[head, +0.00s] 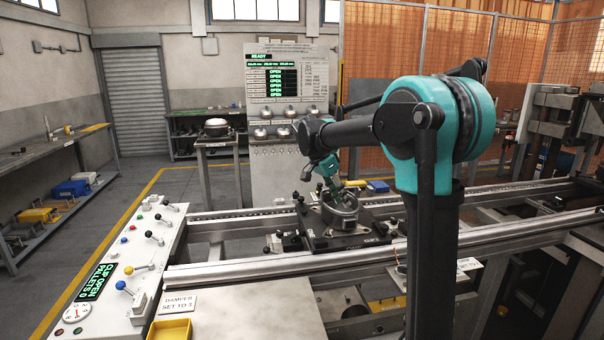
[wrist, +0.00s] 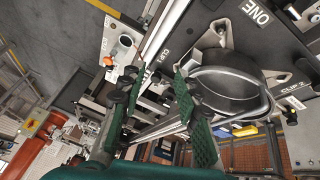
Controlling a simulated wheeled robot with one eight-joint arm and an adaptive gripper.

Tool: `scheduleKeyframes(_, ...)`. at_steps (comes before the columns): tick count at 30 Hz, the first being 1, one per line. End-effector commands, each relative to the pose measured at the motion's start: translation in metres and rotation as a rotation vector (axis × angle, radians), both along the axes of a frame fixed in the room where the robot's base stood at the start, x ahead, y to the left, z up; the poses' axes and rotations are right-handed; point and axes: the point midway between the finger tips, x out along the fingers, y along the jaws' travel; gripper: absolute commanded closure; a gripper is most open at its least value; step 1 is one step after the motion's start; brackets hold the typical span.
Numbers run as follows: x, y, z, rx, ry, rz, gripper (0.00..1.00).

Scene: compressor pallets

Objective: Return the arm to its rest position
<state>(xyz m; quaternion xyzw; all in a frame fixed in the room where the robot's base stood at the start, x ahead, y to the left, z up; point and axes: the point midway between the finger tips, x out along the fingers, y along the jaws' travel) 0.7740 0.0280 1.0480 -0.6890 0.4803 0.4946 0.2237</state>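My arm reaches out over the conveyor in the head view. My gripper (head: 335,188) points down at its end, at or just above a round grey metal housing (head: 341,215) on a dark pallet (head: 318,243). In the wrist view my gripper (wrist: 157,88) shows two green textured fingers spread apart with nothing between them. The round housing (wrist: 228,92) lies just right of the right finger there, on the pallet (wrist: 262,42) marked "ONE" and "CLIP 2". I cannot tell whether the finger touches the housing.
Conveyor rails (head: 290,264) run across under the arm. A control console (head: 128,262) with levers reads "CLIP OPEN". A yellow tray (head: 170,329) sits front left. A board (head: 287,75) reads "READY" and several "OPEN" lines. Orange curtains and machine posts stand right; floor at left is clear.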

Motion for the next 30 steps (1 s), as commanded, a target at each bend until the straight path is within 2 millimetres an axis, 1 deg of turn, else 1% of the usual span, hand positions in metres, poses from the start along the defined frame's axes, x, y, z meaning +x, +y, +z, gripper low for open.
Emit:
scheduleKeyframes(1,-0.01,-0.007,-0.007,0.015,0.011,0.032,0.68)
scheduleKeyframes(5,-0.036,-0.023,-0.031,0.067,0.039,0.154,0.68)
scheduleKeyframes(8,-0.068,-0.038,-0.057,0.115,0.059,0.283,0.68)
scheduleKeyframes(9,-0.083,-0.044,-0.069,0.136,0.062,0.344,0.68)
scheduleKeyframes(11,-0.107,-0.052,-0.088,0.164,0.065,0.438,0.68)
scheduleKeyframes(12,-0.123,-0.056,-0.1,0.178,0.064,0.502,0.68)
scheduleKeyframes(14,-0.147,-0.062,-0.119,0.198,0.058,0.594,0.68)
scheduleKeyframes(15,-0.164,-0.065,-0.132,0.207,0.052,0.657,0.68)
scheduleKeyframes(17,-0.189,-0.068,-0.15,0.216,0.038,0.746,0.68)
scheduleKeyframes(18,-0.205,-0.07,-0.161,0.218,0.028,0.804,0.68)
scheduleKeyframes(21,-0.239,-0.071,-0.187,0.215,-0.001,0.928,0.68)
scheduleKeyframes(24,-0.265,-0.07,-0.205,0.202,-0.022,1.018,0.68)
scheduleKeyframes(25,-0.27,-0.07,-0.208,0.2,-0.027,1.038,0.68)
scheduleKeyframes(27,-0.279,-0.069,-0.215,0.192,-0.037,1.073,0.68)
scheduleKeyframes(30,-0.284,-0.069,-0.219,0.187,-0.043,1.097,0.68)
